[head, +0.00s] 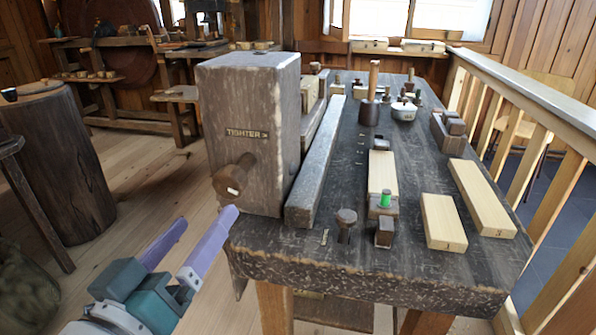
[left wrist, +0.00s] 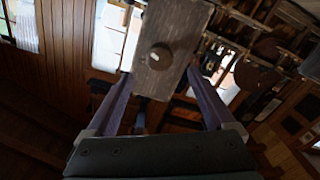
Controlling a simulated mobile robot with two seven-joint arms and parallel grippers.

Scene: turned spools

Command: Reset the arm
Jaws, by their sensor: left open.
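My left gripper (head: 200,243) is at the lower left in the head view, in front of the workbench's left corner. Its two purple fingers are apart with nothing between them. In the left wrist view the fingers (left wrist: 160,100) also stand apart, with the grey wooden vise block and its round knob (left wrist: 160,56) beyond them. My right gripper is not in view.
The dark workbench (head: 400,265) bears light wooden boards (head: 480,197), a green spool (head: 385,199), a mallet (head: 370,105) and a white bowl (head: 403,111). A wooden railing (head: 540,120) runs along its right side. A tree stump (head: 55,150) stands at left. Floor between stump and bench is clear.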

